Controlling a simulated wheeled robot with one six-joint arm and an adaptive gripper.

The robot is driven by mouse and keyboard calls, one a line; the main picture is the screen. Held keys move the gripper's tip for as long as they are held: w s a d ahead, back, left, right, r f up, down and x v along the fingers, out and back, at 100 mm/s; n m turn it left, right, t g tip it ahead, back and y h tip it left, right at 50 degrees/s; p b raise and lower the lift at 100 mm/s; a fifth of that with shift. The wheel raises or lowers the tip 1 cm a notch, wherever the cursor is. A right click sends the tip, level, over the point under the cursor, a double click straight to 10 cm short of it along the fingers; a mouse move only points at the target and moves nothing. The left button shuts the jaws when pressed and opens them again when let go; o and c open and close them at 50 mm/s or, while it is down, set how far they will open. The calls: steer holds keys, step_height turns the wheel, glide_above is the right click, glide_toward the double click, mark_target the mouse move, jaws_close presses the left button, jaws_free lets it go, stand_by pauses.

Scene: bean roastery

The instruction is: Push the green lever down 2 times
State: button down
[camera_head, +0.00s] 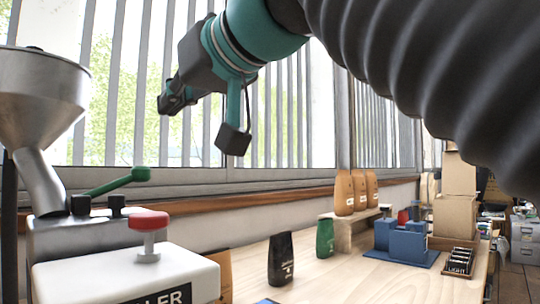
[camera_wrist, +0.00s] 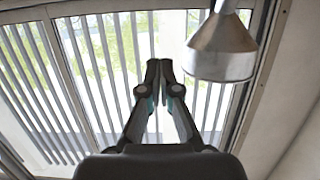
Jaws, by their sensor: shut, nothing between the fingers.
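The green lever (camera_head: 116,182) shows in the head view at the left. It is a rod with a rounded knob at its right end, tilted up to the right, on the grey metal body of the roaster (camera_head: 85,236). My gripper (camera_head: 163,108) is up in front of the window, above and to the right of the lever and apart from it. In the wrist view my gripper (camera_wrist: 160,66) has its fingertips together with nothing between them. The lever does not show in the wrist view.
A metal funnel (camera_head: 38,90) stands at the far left and also shows in the wrist view (camera_wrist: 222,48). A red knob (camera_head: 149,221) sits on the white housing (camera_head: 130,275). A wooden bench (camera_head: 345,280) holds a black bag (camera_head: 281,258), a green bag (camera_head: 325,238) and blue blocks (camera_head: 407,244).

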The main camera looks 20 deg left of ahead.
steer(key=p, duration=0.1)
glide_above(115, 184)
steer(key=w+d, duration=0.3)
step_height(115, 184, down, 2)
steer(key=f, duration=0.1)
steer(key=f+b, duration=0.2)
steer(key=f, duration=0.1)
steer(key=shift+s+f, duration=0.15)
steer(key=shift+s, duration=0.05)
steer(key=shift+f, duration=0.1)
